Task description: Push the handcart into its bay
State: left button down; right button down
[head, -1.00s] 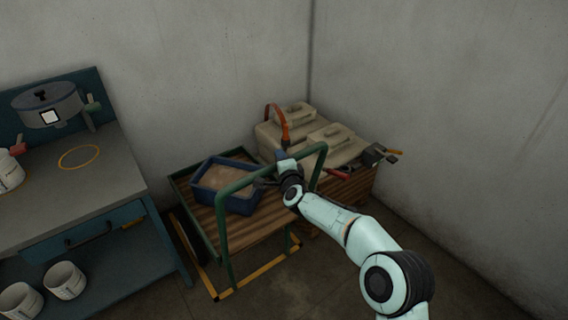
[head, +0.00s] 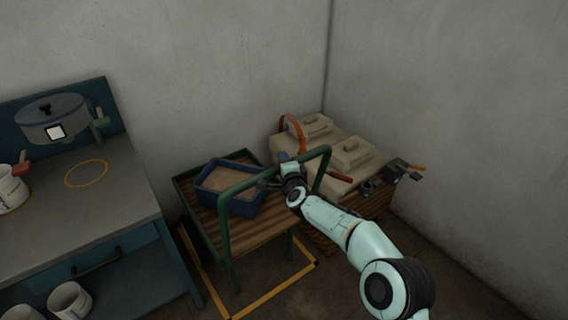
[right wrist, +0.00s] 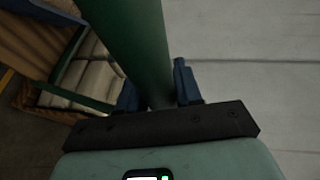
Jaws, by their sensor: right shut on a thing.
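The handcart (head: 262,238) has a slatted wooden deck and a green tube frame with a tall push handle (head: 224,230). A blue bin (head: 232,205) of brown material stands on its deck. The bay is a yellow outline (head: 275,291) on the floor; its left and front lines show around the cart's lower end, and its far side is hidden. My right gripper (head: 272,184) is shut on the green handle, which runs between its blue fingers (right wrist: 157,92) in the right wrist view. My left gripper is out of view.
A wooden crate or pallet (head: 362,204) with beige cans (head: 312,150) and tools stands close right of the cart. Grey walls close off the back.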

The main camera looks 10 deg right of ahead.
jog(key=shift+r, duration=0.2)
jog(key=c, duration=1.2)
grip_release()
jog(key=o, duration=0.4)
jog(key=shift+w, duration=0.15)
jog(key=shift+c, duration=0.2)
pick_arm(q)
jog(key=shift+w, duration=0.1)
pick_arm(e)
jog(key=shift+f, duration=0.15)
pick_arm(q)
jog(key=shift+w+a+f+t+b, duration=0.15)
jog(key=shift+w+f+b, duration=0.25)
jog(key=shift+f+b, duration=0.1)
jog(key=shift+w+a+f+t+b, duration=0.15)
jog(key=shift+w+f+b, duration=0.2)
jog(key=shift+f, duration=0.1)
pick_arm(e)
jog(key=s+r, duration=0.2)
jog(key=s, duration=1.1)
jog(key=shift+a+r, duration=0.15)
jog(key=shift+r, duration=0.05)
